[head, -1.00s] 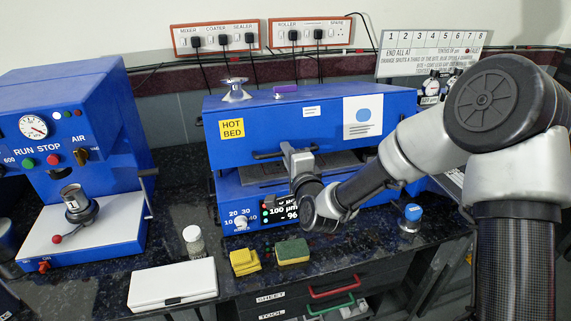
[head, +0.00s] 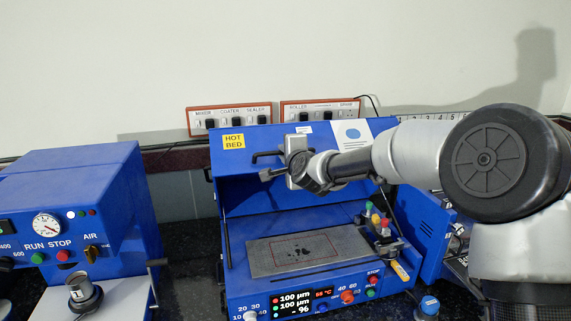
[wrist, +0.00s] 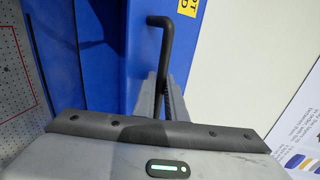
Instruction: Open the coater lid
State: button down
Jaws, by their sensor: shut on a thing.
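The blue coater lid (head: 232,170) stands raised and tilted back in the head view, with its yellow HOT BED label facing out. Its dark bar handle (head: 268,155) also shows in the wrist view (wrist: 167,40), running in between my fingers. My gripper (head: 284,161) is shut on this handle, near the upper middle of the lid. In the wrist view my gripper (wrist: 160,100) holds the bar between its two grey fingers. The coater's grey bed (head: 268,262) is exposed below, with a red outline and dark patches on it.
Coloured knobs (head: 377,222) stand at the bed's right end. A blue press (head: 75,200) with a gauge and a side lever is at the left. A blue machine (head: 425,235) is at the right. The wall with power strips (head: 230,118) is close behind the lid.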

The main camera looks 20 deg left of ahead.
jog(key=shift+w+a+r, duration=0.2)
jog(key=shift+w+r, duration=0.05)
jog(key=shift+w, duration=0.05)
jog(key=c, duration=2.1)
grip_release()
jog(key=b+v, duration=0.2)
jog(key=v, duration=1.5)
jog(key=shift+s+d, duration=0.1)
jog(key=shift+s, duration=0.1)
jog(key=shift+d+f, duration=0.1)
